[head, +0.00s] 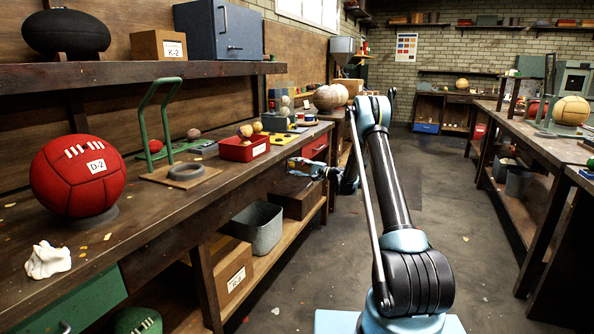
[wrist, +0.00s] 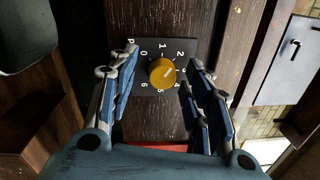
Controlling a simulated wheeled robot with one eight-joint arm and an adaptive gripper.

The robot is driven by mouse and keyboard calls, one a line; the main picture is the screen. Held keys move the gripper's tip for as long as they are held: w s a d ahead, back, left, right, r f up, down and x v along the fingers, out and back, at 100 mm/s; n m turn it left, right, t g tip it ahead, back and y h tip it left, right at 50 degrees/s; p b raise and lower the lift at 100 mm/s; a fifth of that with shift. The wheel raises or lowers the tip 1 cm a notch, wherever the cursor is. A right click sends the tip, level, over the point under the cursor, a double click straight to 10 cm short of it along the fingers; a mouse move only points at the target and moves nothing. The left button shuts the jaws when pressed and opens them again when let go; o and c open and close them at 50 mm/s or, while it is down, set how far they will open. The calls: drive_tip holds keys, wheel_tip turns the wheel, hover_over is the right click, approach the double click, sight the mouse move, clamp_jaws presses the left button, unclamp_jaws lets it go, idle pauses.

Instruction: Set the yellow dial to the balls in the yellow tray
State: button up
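The yellow dial (wrist: 162,73) sits on a dark plate (wrist: 150,92) marked P and numbers from 0 to 6. In the head view my gripper (head: 308,168) is at the left bench's front edge, and the dial cannot be made out. A flat yellow thing (head: 286,139), perhaps the yellow tray, lies on that bench; its contents are too small to count.
A red tray (head: 243,149) with small tan balls stands on the left bench (head: 150,222). A green-handled stand (head: 165,125) and a red ball (head: 78,176) are nearer. A grey bin (head: 257,228) sits on the shelf below. The aisle floor (head: 440,240) is open.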

drive_tip(key=v, duration=1.2)
idle(0.3)
